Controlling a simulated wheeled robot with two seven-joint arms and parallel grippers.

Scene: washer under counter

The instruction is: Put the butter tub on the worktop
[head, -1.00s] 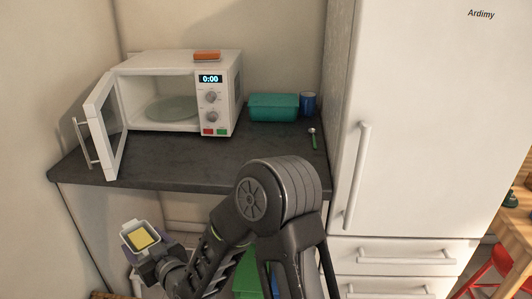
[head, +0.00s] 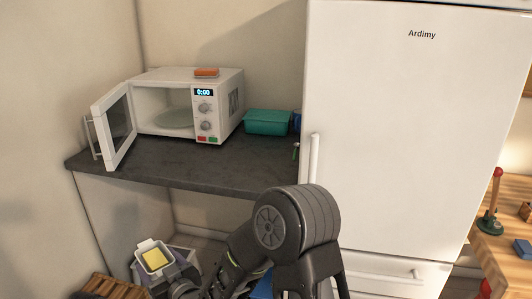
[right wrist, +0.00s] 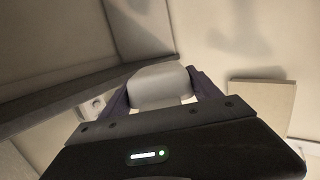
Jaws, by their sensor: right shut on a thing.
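The butter tub (head: 154,259) is a small whitish tub with yellow butter inside. My right gripper (head: 160,270) is shut on it and holds it in front of the worktop, below its top surface in the head view. In the right wrist view the tub (right wrist: 158,86) shows as a pale block between the two fingers of my right gripper (right wrist: 160,92). The worktop (head: 215,165) is a dark grey counter with free surface in front of the microwave. My left gripper is not in view.
A white microwave (head: 225,105) with its door (head: 115,125) open stands on the worktop, an orange item (head: 206,72) on top. A teal container (head: 268,122) and a blue cup (head: 297,122) stand at the right, next to the tall white fridge (head: 385,130). A wooden crate (head: 105,287) sits low at left.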

